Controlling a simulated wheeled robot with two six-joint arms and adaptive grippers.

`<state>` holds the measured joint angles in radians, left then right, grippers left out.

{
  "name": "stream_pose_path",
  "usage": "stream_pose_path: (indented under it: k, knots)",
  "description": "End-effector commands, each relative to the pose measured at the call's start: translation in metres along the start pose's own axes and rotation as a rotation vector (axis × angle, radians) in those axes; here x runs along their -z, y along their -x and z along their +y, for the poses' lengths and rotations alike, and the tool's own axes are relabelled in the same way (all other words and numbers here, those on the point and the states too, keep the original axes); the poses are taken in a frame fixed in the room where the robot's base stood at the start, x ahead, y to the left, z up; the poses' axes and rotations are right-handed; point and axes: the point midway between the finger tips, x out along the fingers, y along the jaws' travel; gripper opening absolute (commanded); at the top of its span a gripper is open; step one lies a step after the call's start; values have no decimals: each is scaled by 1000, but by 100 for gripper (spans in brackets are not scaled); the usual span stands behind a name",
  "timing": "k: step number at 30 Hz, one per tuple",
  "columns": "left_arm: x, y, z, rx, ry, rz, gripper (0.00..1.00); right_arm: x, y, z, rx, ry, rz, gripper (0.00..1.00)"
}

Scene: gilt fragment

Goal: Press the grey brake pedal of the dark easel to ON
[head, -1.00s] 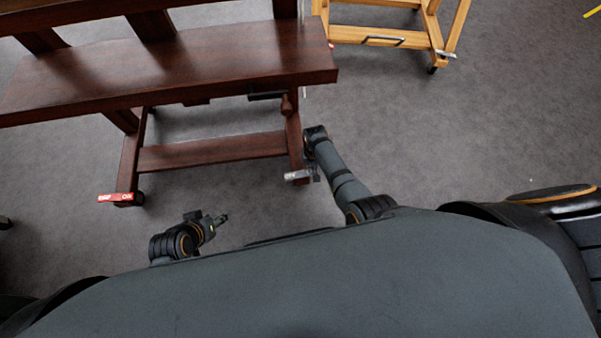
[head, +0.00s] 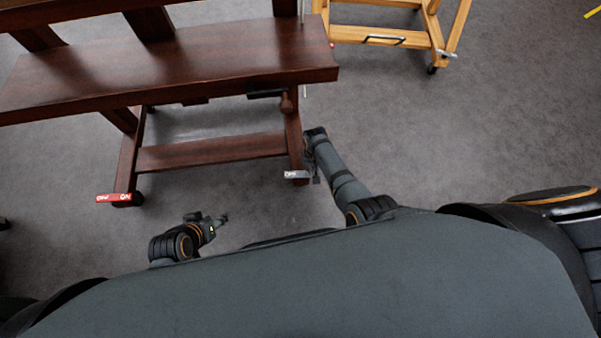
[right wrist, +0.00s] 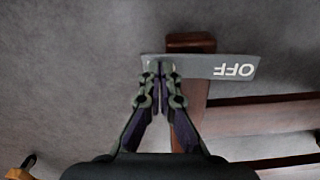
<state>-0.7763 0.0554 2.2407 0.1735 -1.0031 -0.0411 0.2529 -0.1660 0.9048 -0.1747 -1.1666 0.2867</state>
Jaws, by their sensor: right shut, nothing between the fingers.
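The dark easel (head: 180,60) stands at the upper left in the head view. Its grey brake pedal (head: 295,174) is at the foot of its right leg. In the right wrist view the grey pedal (right wrist: 215,66) lies across the leg, with OFF readable upside down on its right part. My right gripper (right wrist: 157,74) is shut and empty. Its fingertips overlap the pedal's left end in that view; I cannot tell whether they touch it. The head view mostly hides this gripper beside the leg. My left gripper (head: 222,218) is low, away from the easel; its jaws are too small to read.
A red pedal (head: 115,197) marked OFF and ON is on the easel's left foot. A light wooden easel (head: 390,38) stands at the upper right. The easel's lower crossbar (head: 210,152) joins its legs. Grey floor lies open to the right.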

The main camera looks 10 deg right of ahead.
Motion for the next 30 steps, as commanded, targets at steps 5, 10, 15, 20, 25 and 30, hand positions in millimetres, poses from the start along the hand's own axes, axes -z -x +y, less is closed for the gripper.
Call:
stream_pose_path:
  k: [5, 10, 15, 20, 25, 30]
  knots:
    - [6, 12, 2, 0, 0, 0, 40, 0, 13, 0, 0, 0, 1, 0]
    - [14, 28, 4, 0, 0, 0, 40, 0, 29, 0, 0, 0, 0, 0]
    - [21, 42, 5, 0, 0, 0, 40, 0, 44, 0, 0, 0, 0, 0]
    - [28, 55, 7, 0, 0, 0, 40, 0, 57, 0, 0, 0, 0, 0]
    - [34, 68, 9, 0, 0, 0, 40, 0, 71, 0, 0, 0, 0, 0]
    - [34, 68, 9, 0, 0, 0, 40, 0, 70, 0, -1, 0, -1, 0]
